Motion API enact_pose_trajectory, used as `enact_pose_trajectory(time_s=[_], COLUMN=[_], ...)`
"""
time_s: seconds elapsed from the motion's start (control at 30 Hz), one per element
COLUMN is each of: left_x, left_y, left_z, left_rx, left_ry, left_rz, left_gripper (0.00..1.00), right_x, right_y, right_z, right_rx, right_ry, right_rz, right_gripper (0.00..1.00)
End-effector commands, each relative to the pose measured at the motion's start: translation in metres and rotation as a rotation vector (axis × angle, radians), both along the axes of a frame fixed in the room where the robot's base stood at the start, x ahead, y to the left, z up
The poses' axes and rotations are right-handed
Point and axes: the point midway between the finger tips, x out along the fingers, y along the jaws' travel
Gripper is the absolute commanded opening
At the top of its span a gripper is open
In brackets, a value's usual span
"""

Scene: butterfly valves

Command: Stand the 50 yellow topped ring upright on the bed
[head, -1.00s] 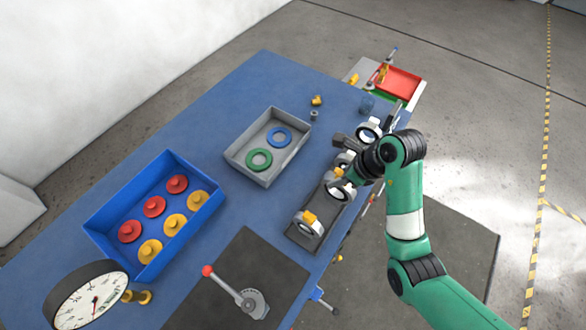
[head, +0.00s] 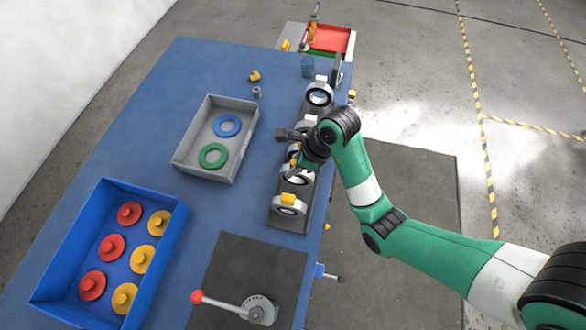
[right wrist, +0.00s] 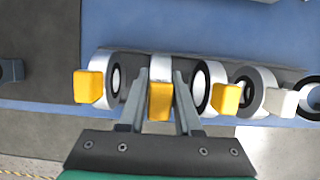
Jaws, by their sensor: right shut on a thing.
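The bed (head: 290,224) is a dark grey strip along the table's right edge, with several white rings standing in a row on it. A yellow topped ring (head: 288,206) stands at its near end; it shows at the left in the right wrist view (right wrist: 88,87). My right gripper (head: 300,164) is low over the row. In the right wrist view its fingers (right wrist: 160,98) are shut on the yellow top (right wrist: 160,103) of a ring, between the neighbouring rings. The held ring's lower part is hidden, so I cannot tell whether it touches the bed. No number is readable. My left gripper is out of view.
A grey tray (head: 180,163) holds a blue and a green ring. A blue tray (head: 60,250) holds red and yellow knobbed discs. A red-knobbed lever (head: 235,305) stands on a dark mat near the front.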

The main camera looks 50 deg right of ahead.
Motion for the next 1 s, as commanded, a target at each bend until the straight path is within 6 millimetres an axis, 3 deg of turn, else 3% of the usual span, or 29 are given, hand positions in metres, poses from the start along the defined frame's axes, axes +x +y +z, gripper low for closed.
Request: enact_pose_trajectory(time_s=[0.03,0.1,0.47,0.5,0.67,1.0], left_x=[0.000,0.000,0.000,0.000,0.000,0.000], left_y=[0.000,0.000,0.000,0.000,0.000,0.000], left_z=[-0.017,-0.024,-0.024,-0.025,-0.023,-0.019], left_rx=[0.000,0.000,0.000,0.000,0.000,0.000], left_ry=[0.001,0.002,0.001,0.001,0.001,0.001], left_rz=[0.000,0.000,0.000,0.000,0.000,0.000], left_gripper=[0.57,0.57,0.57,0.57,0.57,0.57], right_x=[0.000,0.000,0.000,0.000,0.000,0.000], right_y=[0.000,0.000,0.000,0.000,0.000,0.000], right_z=[-0.019,-0.028,-0.029,-0.029,-0.028,-0.024], right_rx=[0.000,0.001,0.000,0.000,0.000,0.000], right_ry=[0.000,0.000,0.000,0.001,0.001,0.001], right_rz=[0.000,0.000,0.000,0.000,0.000,0.000], right_gripper=[0.00,0.00,0.00,0.34,0.62,0.62])
